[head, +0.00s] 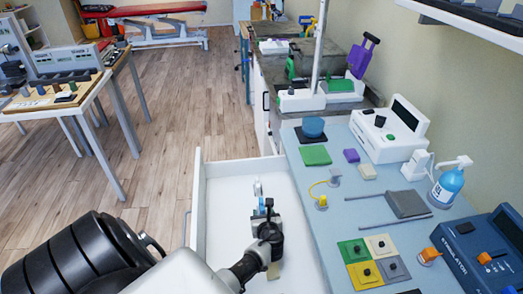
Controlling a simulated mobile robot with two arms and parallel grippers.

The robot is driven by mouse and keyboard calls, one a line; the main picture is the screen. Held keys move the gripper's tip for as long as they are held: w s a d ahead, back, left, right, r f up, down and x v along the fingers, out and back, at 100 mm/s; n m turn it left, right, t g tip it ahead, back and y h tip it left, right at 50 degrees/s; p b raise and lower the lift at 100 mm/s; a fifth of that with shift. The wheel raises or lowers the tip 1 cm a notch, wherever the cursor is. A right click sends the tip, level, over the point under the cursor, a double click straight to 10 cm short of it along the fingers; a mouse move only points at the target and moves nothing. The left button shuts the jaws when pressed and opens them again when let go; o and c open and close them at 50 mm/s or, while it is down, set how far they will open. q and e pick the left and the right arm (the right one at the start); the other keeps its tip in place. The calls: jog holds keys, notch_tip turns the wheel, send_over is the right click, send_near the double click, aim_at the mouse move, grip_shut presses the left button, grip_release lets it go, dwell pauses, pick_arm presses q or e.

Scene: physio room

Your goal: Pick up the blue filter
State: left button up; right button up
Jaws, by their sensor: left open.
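An open white drawer (222,195) extends out at the left of the blue-grey counter. A small pale blue and white piece (257,188) shows in it, right at the far end of my left gripper; it looks like the blue filter, but it is too small to be sure. My left gripper (263,207) reaches over the drawer from the lower left and is open. Its fingers partly cover the piece, and I cannot tell whether they touch it. A darker blue round object (313,126) sits on the counter's far left corner. My right gripper is out of view.
The drawer's raised walls surround my gripper, with bare floor around its pale interior. The counter (330,221) holds a green block (315,155), coloured square pads (380,246), a blue spray bottle (447,186) and a blue stimulator box (480,250).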

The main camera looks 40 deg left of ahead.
aim_at(262, 208)
pick_arm(q)
jog(key=shift+b+x, duration=0.35)
jog(key=shift+x, duration=0.65)
jog(key=b+x, duration=0.3)
jog(key=shift+w+a+f+b, duration=0.1)
jog(key=shift+w+f+b, duration=0.2)
jog(key=shift+f, duration=0.2)
jog(key=shift+w+a, duration=0.15)
jog(key=shift+a, duration=0.05)
jog(key=shift+w+a, duration=0.1)
jog(key=shift+a, duration=0.05)
jog(key=shift+c, duration=0.3)
jog(key=c, duration=0.7)
grip_shut()
jog(key=shift+r, duration=0.1)
